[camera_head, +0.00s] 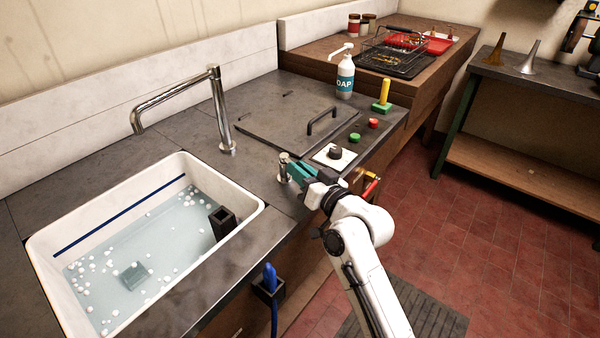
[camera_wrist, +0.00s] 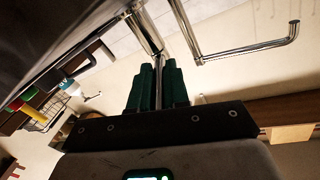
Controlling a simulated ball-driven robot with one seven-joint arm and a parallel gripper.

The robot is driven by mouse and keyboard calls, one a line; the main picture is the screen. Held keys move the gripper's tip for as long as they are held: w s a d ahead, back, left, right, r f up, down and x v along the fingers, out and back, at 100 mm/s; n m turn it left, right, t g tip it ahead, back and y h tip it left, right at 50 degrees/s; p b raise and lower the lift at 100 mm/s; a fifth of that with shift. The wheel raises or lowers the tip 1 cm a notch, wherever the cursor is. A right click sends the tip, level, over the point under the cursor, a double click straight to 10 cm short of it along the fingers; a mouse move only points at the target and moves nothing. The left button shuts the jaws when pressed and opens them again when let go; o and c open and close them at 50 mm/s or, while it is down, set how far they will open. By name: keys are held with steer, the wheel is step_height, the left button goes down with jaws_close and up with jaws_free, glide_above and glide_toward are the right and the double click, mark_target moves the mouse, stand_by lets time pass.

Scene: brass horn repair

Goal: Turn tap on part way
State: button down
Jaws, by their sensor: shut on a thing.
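The chrome tap spout (camera_head: 184,90) stands behind the sink's right corner and arches out over the basin. It also shows at the upper right of the wrist view (camera_wrist: 245,50). A short chrome tap post (camera_head: 283,168) stands on the counter, right of the sink. My gripper (camera_head: 297,170) reaches in from the right with green fingers beside this post. In the wrist view my gripper (camera_wrist: 158,80) is shut on a thin chrome lever (camera_wrist: 158,92), which runs between the green fingers. No water stream shows at the spout's end.
The white sink (camera_head: 240,222) holds water, small white bits and a dark square block. A black-handled lid (camera_head: 285,122), control knob (camera_head: 335,152), buttons and soap bottle (camera_head: 345,76) are on the counter. A blue hose nozzle (camera_head: 270,278) hangs at the front.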

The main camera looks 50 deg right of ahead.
steer(key=shift+d+f+n+y+b, duration=0.2)
steer(key=shift+d+n+y+b, duration=0.35)
steer(key=shift+b, duration=0.65)
steer(key=shift+d+f+n+y+b, duration=0.15)
steer(key=shift+n+y+b, duration=0.1)
steer(key=shift+y+b, duration=0.75)
steer(key=d+n+y+b, duration=0.1)
steer(key=y+b, duration=0.1)
steer(key=b, duration=0.1)
steer(key=shift+r+n, duration=0.1)
steer(key=shift+n, duration=0.3)
steer(key=shift+d+r+n+y, duration=0.15)
steer(key=shift+n+y, duration=0.45)
steer(key=shift+y, duration=0.45)
steer(key=c, duration=1.1)
jaws_free()
steer(key=shift+r, duration=0.1)
steer(key=s+d+b, duration=0.1)
steer(key=s+d, duration=0.1)
steer(key=s, duration=0.8)
steer(key=shift+s, duration=0.35)
